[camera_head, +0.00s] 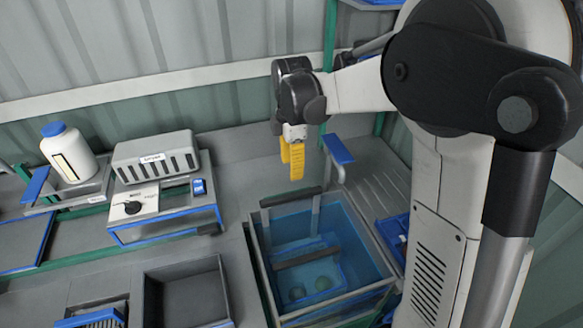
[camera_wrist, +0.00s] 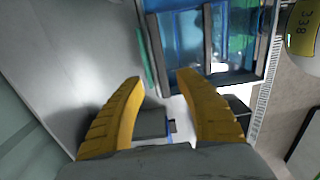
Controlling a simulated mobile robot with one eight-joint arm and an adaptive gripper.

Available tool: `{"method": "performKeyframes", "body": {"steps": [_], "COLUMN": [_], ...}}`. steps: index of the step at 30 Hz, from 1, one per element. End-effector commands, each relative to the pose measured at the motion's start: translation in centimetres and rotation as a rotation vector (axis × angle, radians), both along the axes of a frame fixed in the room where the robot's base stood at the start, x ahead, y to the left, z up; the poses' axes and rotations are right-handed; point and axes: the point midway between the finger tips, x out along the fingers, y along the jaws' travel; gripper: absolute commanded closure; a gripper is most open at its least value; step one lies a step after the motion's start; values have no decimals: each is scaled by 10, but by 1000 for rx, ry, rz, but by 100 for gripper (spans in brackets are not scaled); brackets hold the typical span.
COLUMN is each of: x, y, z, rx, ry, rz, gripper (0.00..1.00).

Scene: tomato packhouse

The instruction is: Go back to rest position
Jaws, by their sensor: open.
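My gripper (camera_head: 292,160) hangs from my raised arm, above the back edge of the water tank (camera_head: 262,262). Its yellow fingers point down. In the wrist view my gripper (camera_wrist: 160,90) has its two yellow fingers spread apart with nothing between them. The tank holds blue water, with a blue submerged tray (camera_head: 325,262) and a few round greenish objects (camera_head: 322,284) low in it. The tank also shows in the wrist view (camera_wrist: 262,75), beyond the fingertips.
A blue-topped tap-like fitting (camera_head: 337,150) stands close to the right of my gripper. To the left are a grey slotted box (camera_head: 155,155), a white device (camera_head: 133,205) and a white bottle with a blue cap (camera_head: 68,152). An empty grey bin (camera_head: 187,297) sits front left.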

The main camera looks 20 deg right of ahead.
Motion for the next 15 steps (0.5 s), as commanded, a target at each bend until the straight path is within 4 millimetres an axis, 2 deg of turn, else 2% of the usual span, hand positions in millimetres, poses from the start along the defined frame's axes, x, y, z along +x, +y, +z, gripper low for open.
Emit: {"method": "performKeyframes", "body": {"steps": [8, 11, 15], "x": [-3, -15, -48], "y": [0, 0, 0], "z": [2, 9, 24], "rx": [0, 2, 24], "ry": [-8, -42, -138], "rz": [-19, -103, -348], "gripper": [59, 59, 59]}}
